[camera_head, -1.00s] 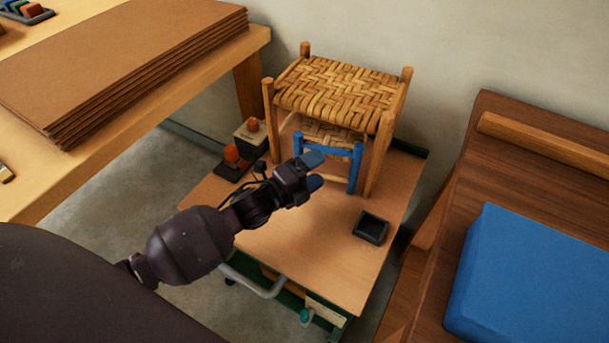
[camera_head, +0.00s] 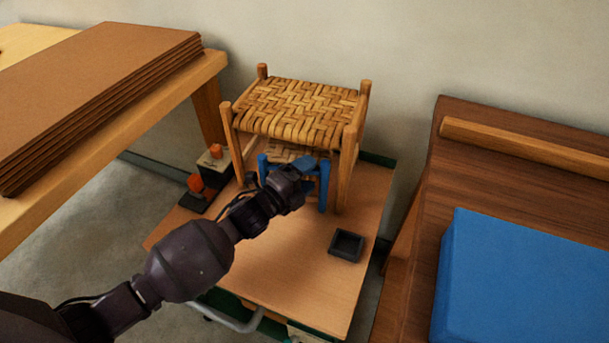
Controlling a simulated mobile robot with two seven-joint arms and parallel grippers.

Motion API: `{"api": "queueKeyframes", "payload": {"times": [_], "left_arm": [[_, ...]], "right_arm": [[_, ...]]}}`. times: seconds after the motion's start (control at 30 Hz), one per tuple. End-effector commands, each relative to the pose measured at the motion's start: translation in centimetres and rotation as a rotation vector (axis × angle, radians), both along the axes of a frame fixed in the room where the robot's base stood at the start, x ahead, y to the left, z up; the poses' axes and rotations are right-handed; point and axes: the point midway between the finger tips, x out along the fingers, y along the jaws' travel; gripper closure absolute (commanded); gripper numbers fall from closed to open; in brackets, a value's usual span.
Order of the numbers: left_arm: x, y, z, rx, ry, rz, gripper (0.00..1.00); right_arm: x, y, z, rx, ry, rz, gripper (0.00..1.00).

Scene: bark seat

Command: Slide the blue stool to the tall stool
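The tall stool (camera_head: 298,112), with wooden posts and a woven bark seat, stands upright at the back of the wooden cart top. The low blue stool (camera_head: 323,187) stands at its front side, partly beneath the tall seat. Its blue posts show, and part of its woven seat is visible behind my gripper. My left gripper (camera_head: 306,174) reaches in from the lower left and overlaps the front of the blue stool. One blue-tipped finger shows at the stool's front rail; the other is hard to separate from the blue wood. I cannot tell whether they touch. My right gripper is out of view.
A small dark square tray (camera_head: 346,245) lies right of the stools on the cart top (camera_head: 300,270). A bench with brown sheets (camera_head: 100,90) is at left, a brown bench with a blue cushion (camera_head: 520,280) at right.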

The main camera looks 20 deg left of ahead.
Motion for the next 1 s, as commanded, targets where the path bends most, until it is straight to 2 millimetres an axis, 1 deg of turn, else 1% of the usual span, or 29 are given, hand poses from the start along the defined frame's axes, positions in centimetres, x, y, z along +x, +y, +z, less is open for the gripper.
{"api": "queueKeyframes", "payload": {"times": [0.03,0.3,0.4,0.57,0.8,1.0], "left_arm": [[0.0,0.0,0.0,0.000,0.000,0.000,0.40],[0.0,0.0,0.0,0.000,0.000,0.000,0.82],[0.0,0.0,0.0,0.000,0.000,0.000,0.94],[0.0,0.2,0.0,0.001,0.000,0.000,0.94],[0.3,0.9,0.1,0.001,-0.002,0.001,0.94],[0.3,1.0,0.0,0.000,-0.001,0.001,0.94]], "right_arm": [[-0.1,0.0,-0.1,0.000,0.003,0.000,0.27],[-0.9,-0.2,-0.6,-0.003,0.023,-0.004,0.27],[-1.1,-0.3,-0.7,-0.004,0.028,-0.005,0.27],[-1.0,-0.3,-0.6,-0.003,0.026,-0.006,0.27],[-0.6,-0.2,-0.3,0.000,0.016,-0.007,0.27],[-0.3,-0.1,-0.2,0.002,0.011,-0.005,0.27]]}}
